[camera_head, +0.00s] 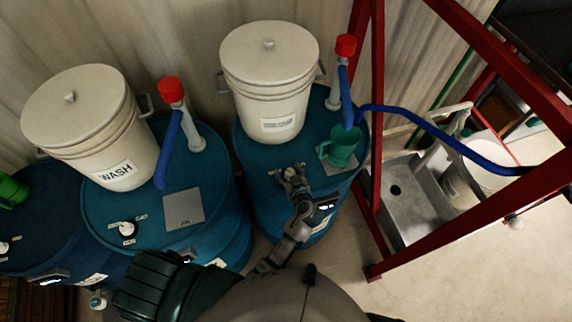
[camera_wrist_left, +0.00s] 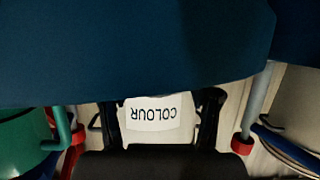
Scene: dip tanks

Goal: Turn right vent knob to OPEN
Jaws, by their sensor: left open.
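The right blue drum (camera_head: 262,166) carries a white lidded bucket (camera_head: 268,70). Its label (camera_wrist_left: 154,112) reads COLOUR upside down in the left wrist view. My left gripper (camera_head: 290,172) is over this drum's top, in front of the bucket and left of a green jug (camera_head: 341,146). Its fingers also show in the wrist view (camera_wrist_left: 160,125), open, with no object visible between them. I cannot make out the right vent knob; the gripper and forearm cover part of the drum top. A similar white knob (camera_head: 126,229) with small labels shows on the middle drum. My right gripper is out of view.
The WASH bucket (camera_head: 92,125) stands on the middle drum (camera_head: 160,235). Red-capped pumps (camera_head: 171,90) (camera_head: 346,46) with blue hoses rise beside the buckets. A red frame (camera_head: 450,220) and grey sink (camera_head: 410,205) stand to the right. Bare floor shows at lower right.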

